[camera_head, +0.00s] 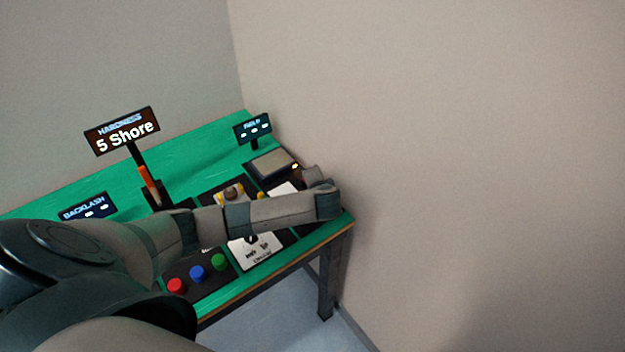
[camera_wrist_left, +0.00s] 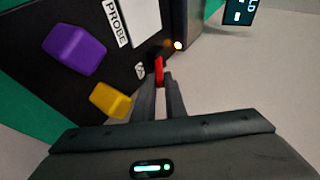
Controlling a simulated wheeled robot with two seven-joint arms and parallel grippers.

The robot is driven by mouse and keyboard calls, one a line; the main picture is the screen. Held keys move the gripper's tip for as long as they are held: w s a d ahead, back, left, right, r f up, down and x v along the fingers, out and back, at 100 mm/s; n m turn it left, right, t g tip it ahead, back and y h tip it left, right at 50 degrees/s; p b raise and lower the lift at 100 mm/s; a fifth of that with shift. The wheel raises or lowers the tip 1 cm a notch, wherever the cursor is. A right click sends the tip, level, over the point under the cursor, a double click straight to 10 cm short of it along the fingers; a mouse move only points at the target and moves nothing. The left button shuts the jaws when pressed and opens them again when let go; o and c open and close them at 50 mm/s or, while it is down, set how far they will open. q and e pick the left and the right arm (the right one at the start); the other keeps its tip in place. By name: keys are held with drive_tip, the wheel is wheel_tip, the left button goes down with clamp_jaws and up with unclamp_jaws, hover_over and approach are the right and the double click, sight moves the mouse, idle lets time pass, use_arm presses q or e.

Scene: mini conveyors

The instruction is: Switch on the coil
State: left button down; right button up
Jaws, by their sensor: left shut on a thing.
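A small red switch lever (camera_wrist_left: 158,70) stands on the black panel (camera_wrist_left: 75,90) in the left wrist view, beside a small white marking too small to read. My left gripper (camera_wrist_left: 159,83) is shut on this lever, its fingertips on either side of it. In the head view my left arm reaches across the bench to its right end, and its fingertips are hidden there. A grey-topped box (camera_head: 271,164) with a lit amber lamp (camera_head: 295,166) stands just behind the hand. The lamp also glows in the left wrist view (camera_wrist_left: 178,45). I cannot read any coil label. My right gripper is out of view.
A purple block (camera_wrist_left: 74,50) and a yellow block (camera_wrist_left: 110,100) lie near the fingers, by a PROBE label (camera_wrist_left: 117,22). The green bench (camera_head: 75,182) also carries red, blue and green buttons (camera_head: 197,272) and a HARDNESS sign (camera_head: 122,131). A wall (camera_head: 450,150) stands close on the right.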

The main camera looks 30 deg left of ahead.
use_arm(q)
drive_tip(key=shift+f, duration=0.1)
idle(0.3)
drive_tip(key=c, duration=1.8)
unclamp_jaws()
